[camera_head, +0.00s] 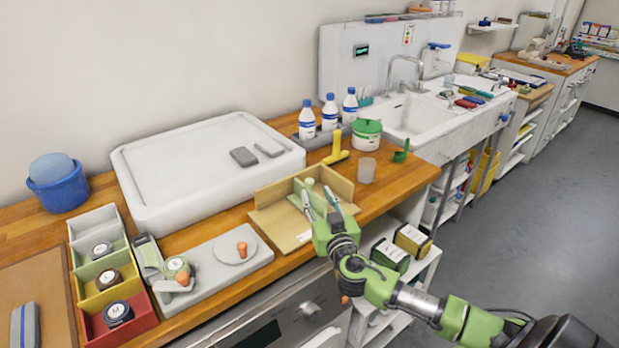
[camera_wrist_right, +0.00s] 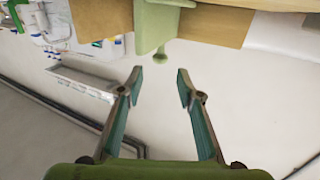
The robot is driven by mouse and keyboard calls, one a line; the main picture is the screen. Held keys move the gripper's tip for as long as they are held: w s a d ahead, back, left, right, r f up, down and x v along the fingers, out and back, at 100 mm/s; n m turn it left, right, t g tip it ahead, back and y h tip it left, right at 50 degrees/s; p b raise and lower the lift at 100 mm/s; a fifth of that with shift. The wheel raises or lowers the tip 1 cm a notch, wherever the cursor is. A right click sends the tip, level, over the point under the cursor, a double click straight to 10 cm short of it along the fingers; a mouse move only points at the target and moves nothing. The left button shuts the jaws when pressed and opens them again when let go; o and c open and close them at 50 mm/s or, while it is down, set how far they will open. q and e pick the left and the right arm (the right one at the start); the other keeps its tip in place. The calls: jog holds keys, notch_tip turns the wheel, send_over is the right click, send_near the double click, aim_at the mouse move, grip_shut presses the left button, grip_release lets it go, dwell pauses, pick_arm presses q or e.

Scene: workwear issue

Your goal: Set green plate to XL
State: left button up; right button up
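A pale green piece (camera_head: 313,187) stands in an open wooden corner fixture (camera_head: 280,222) on the counter. In the right wrist view a pale green block (camera_wrist_right: 157,22) with a small round knob (camera_wrist_right: 160,57) shows just beyond the fingertips. My right gripper (camera_head: 320,198) is at the front of this fixture; its two fingers are spread with nothing between them, also in the wrist view (camera_wrist_right: 160,82). I cannot read an XL mark. My left gripper is not in view.
A coloured divided box (camera_head: 118,298) with several dark round pieces stands at the left. A large white tray (camera_head: 175,205), a yellow tool (camera_head: 337,148), a clear cup (camera_head: 367,170) and a white tub (camera_head: 366,138) surround the fixture. Shelves lie below the counter edge.

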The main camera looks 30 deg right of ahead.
aim_at(310, 184)
jog(key=p+x, duration=0.1)
jog(key=x, duration=0.7)
grip_shut()
jog(key=shift+a+f, duration=0.1)
